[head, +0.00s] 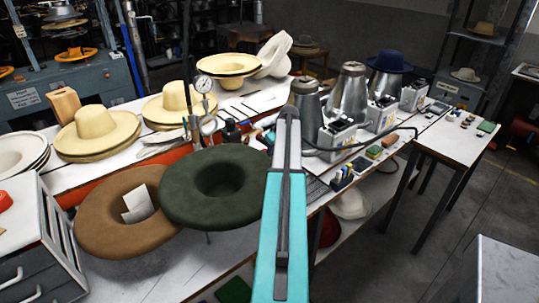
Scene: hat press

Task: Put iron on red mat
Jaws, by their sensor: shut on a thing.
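My teal and grey arm (270,240) rises from the bottom middle across the workbench. Its dark rounded end stands in front of the row of metal cones. My gripper's fingertips do not show, so I cannot see what they hold. I cannot make out an iron. No red mat can be told for sure. An orange-red strip (95,182) runs along the bench below the straw hats, but I cannot tell whether it is a mat or an edge.
A green felt hat (225,190) and a brown one (110,225) stand left of my arm. Straw hats (95,130) fill the bench behind. Metal cones (350,85) with control boxes are on the right.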

